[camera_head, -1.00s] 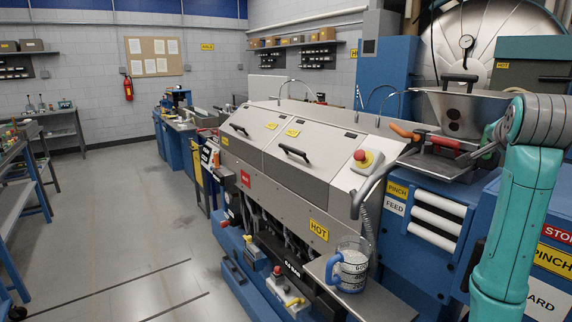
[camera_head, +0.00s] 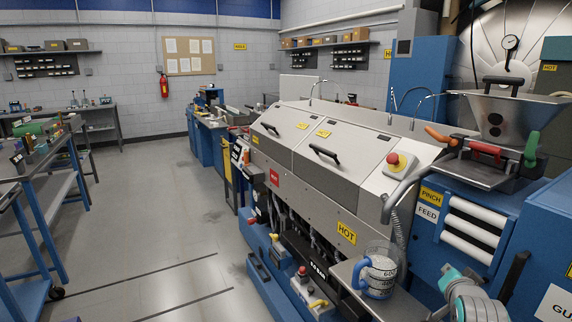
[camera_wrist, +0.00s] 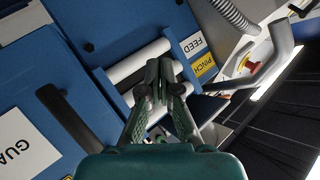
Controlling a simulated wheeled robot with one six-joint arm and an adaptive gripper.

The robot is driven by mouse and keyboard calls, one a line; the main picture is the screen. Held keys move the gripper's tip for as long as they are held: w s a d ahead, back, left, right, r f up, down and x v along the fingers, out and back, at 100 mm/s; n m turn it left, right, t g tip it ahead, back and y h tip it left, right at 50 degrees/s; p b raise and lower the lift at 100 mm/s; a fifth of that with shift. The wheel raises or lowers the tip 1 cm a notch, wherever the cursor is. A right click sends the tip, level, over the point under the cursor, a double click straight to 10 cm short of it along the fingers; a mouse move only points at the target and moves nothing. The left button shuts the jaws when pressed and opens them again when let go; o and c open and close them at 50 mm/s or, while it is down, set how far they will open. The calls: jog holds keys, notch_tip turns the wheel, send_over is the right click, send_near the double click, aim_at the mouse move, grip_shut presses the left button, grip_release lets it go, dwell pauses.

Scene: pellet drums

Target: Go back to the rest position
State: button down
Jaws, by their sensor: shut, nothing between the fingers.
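My gripper (camera_wrist: 166,72) shows in the wrist view with its two fingers together at the tips and nothing between them. It points toward the blue machine front with white rollers (camera_wrist: 140,68) and the FEED and PINCH labels, and looks clear of them. In the head view only a teal and grey part of my arm shows low at the right edge of the shelf; my fingers are not visible there.
A clear measuring jug (camera_head: 377,273) with a blue handle and white contents stands on a metal shelf (camera_head: 350,274). The long machine (camera_head: 330,165) fills the middle. A steel hopper (camera_head: 503,115) stands at right. The floor (camera_head: 150,230) at left is clear.

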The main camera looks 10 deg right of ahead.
jog(key=s+a+f+n+t+y, duration=0.25)
jog(key=s+a+f+n, duration=0.35)
jog(key=s+a+f, duration=1.3)
jog(key=s+a+f+n+y, duration=0.1)
jog(key=s+a+n, duration=0.1)
jog(key=s, duration=0.5)
jog(key=s+a+f+n+y, duration=0.1)
jog(key=s+a+f+y, duration=0.15)
jog(key=s, duration=0.55)
jog(key=s+a+r+n, duration=0.1)
jog(key=s+r, duration=0.2)
jog(key=s, duration=0.4)
jog(key=s+a+r+n, duration=0.1)
jog(key=s+a+r, duration=0.1)
jog(key=s, duration=0.4)
jog(key=shift+s+a+r+n+y, duration=0.15)
jog(key=shift+s+r+n+y, duration=0.2)
jog(key=shift+r, duration=0.45)
jog(key=shift+t, duration=0.25)
